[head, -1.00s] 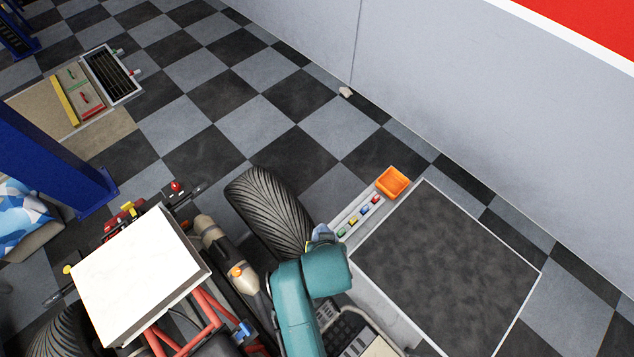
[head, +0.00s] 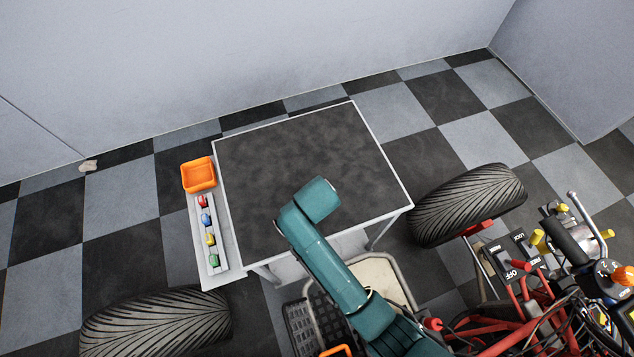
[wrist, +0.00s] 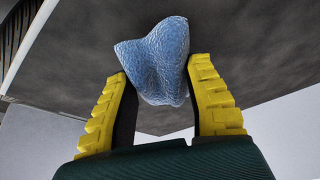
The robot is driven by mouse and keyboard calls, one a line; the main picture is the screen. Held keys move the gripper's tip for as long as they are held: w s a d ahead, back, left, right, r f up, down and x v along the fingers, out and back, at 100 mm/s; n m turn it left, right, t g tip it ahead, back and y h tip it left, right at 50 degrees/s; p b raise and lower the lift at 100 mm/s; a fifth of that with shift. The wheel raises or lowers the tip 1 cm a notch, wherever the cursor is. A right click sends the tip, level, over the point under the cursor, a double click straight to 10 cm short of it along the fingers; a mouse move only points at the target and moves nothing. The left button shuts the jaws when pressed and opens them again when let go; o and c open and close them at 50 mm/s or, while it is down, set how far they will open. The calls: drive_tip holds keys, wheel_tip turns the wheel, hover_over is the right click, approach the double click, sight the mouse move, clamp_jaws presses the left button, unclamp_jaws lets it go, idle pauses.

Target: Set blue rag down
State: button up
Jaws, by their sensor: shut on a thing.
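In the wrist view my gripper (wrist: 165,105) has its yellow-padded fingers shut on the crumpled blue rag (wrist: 160,55). The rag bunches up between and beyond the fingertips. Behind it lies the dark top of a table (wrist: 240,45); I cannot tell the gap between rag and table. In the head view the dark, light-edged table (head: 300,150) stands near the middle, and my teal arm reaches over its front edge. The gripper and the rag are hidden behind the arm there.
An orange bin (head: 198,174) and a narrow tray (head: 226,256) with several small coloured items sit along the table's left side. Black tyres stand at lower left (head: 155,325) and right (head: 468,203). A red-framed vehicle (head: 520,320) is at lower right. The visible tabletop is bare.

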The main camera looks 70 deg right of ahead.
wheel_tip(320, 180, down, 4)
drive_tip(key=shift+r+b, duration=0.1)
drive_tip(key=shift+b, duration=0.4)
drive_tip(key=o, duration=1)
drive_tip(key=shift+o, duration=0.2)
drive_tip(key=p+v, duration=0.3)
drive_tip(key=v, duration=0.9)
drive_tip(key=shift+w+r, duration=0.1)
